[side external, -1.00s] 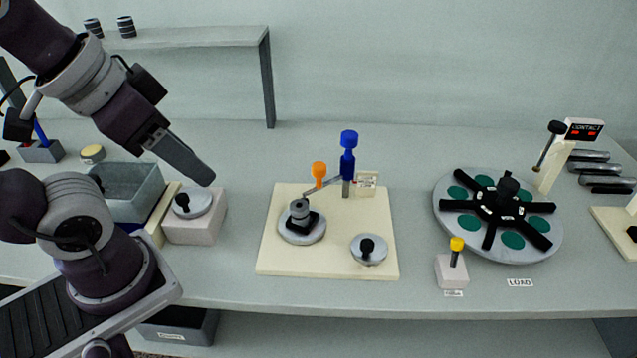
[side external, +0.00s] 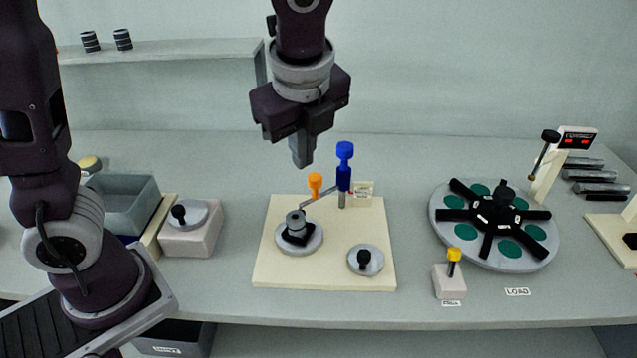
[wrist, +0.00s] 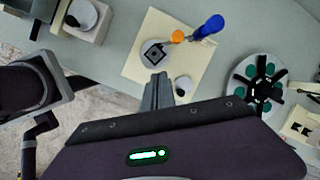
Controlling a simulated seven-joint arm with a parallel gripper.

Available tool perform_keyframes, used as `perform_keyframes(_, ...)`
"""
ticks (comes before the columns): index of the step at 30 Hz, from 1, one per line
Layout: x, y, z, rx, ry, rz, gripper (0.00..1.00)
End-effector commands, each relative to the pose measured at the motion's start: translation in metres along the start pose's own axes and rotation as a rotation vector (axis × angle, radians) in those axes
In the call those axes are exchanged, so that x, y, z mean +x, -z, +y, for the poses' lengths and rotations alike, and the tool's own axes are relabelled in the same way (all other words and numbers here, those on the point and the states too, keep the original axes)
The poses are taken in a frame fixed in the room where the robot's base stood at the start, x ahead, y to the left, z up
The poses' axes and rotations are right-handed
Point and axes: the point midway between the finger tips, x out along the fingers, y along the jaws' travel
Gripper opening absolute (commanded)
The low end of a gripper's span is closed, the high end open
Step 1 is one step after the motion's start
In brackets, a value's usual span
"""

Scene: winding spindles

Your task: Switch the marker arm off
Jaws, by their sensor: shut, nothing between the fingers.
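A thin grey arm (side external: 320,196) with an orange knob (side external: 315,181) joins a post with a blue top (side external: 344,165) on a cream board (side external: 268,272). The arm's other end lies over the spindle, a grey disc (side external: 314,248) carrying a small dark-and-grey bobbin (side external: 296,224). In the wrist view, the orange knob (wrist: 178,36) and blue top (wrist: 208,27) show near the board's far side. A black-knobbed grey dial (side external: 376,258) sits at the board's front right. My gripper (side external: 302,161) is shut and empty, pointing down above the board, apart from everything. A small label (side external: 362,188) is unreadable.
A grey block with a black-knobbed dial (side external: 191,236) and a grey bin (side external: 130,202) stand left. Right are a yellow-topped lever block (side external: 450,283) and a round turntable (side external: 470,255) with black spokes. A contact display post (side external: 548,180) rises behind it.

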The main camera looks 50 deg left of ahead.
Motion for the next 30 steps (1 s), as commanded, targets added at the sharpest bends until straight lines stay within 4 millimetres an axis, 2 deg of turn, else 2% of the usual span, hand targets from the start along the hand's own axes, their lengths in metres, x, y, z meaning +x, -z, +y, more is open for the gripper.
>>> perform_keyframes(1, 0.009, 0.011, -0.011, 0.12, -0.015, -0.02, 0.0)
perform_keyframes(3, 0.019, 0.021, -0.021, 0.256, -0.029, -0.043, 0.0)
perform_keyframes(6, 0.026, 0.03, -0.029, 0.364, -0.039, -0.059, 0.0)
perform_keyframes(16, 0.028, 0.032, -0.031, 0.393, -0.042, -0.064, 0.0)
perform_keyframes(19, 0.034, 0.031, -0.031, 0.392, -0.045, -0.064, 0.0)
perform_keyframes(23, 0.056, 0.029, -0.029, 0.392, -0.048, -0.064, 0.0)
perform_keyframes(30, 0.109, 0.025, -0.027, 0.391, -0.048, -0.064, 0.0)
